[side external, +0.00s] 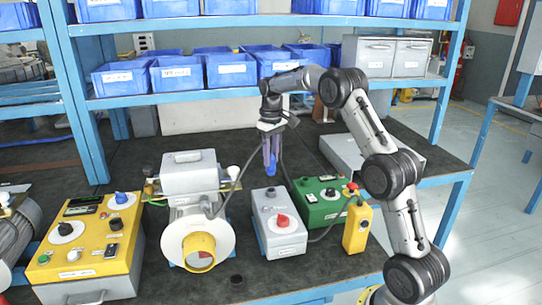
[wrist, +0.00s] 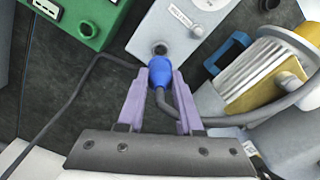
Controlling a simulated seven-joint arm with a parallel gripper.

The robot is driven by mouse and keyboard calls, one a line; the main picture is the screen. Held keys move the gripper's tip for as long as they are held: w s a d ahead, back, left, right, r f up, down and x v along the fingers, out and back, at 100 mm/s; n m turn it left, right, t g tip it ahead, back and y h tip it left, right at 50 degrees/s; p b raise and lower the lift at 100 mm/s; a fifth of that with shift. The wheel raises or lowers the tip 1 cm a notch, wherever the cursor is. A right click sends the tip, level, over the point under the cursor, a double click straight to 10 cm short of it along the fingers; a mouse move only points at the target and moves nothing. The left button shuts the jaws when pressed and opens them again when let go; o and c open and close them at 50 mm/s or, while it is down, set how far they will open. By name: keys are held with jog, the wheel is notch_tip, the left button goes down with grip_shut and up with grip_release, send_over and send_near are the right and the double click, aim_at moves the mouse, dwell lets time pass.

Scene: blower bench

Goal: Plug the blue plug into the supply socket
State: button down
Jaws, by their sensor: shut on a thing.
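The blue plug (wrist: 160,72) is held between the purple fingers of my gripper (wrist: 160,90), which is shut on it. In the side view, my gripper (side external: 271,150) points down with the plug (side external: 271,168) at its tips, above the back end of a grey box (side external: 284,240). A round dark socket (wrist: 160,48) on that box shows just beyond the plug's nose in the wrist view. In the side view the plug looks above the box top, apart from it. The plug's cable (wrist: 185,108) curves away to the right in the wrist view.
A blower (side external: 208,240) stands left of the grey box, and a yellow control box (side external: 85,255) further left. A green box (side external: 322,205) and a yellow pendant (side external: 357,228) with a red button stand to the right. A dark cable (wrist: 75,90) crosses the mat.

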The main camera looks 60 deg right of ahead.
aim_at(271, 169)
jog(key=shift+f, duration=2.5)
jog(key=shift+f, duration=1.3)
jog(key=c, duration=0.5)
grip_release()
jog(key=shift+r, duration=0.1)
notch_tip(271, 169, up, 14)
jog(key=shift+f, duration=0.15)
